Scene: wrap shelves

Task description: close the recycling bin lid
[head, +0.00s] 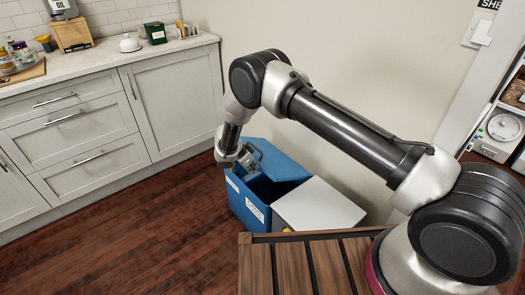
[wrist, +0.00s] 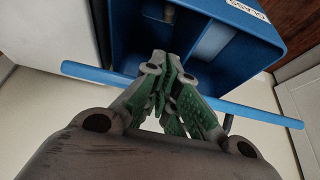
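The blue recycling bin (head: 248,205) stands on the floor against the wall, with a white label on its front. Its blue lid (head: 283,165) is raised and the dark inside shows. In the wrist view the bin (wrist: 265,45) bears a "GLASS" label and its opening faces the camera. The lid (wrist: 95,73) shows there nearly edge-on as a thin blue strip crossing behind the fingers. My gripper (head: 246,161) is at the raised lid, above the opening. In the wrist view its fingers (wrist: 170,68) are drawn together with nothing visible between them. Whether they touch the lid is hidden.
A bin with a light grey top (head: 318,205) stands right beside the blue bin. A slatted wooden surface (head: 310,265) is in front. Cabinets with a counter (head: 100,62) stand at the left. The wooden floor (head: 150,220) between is clear.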

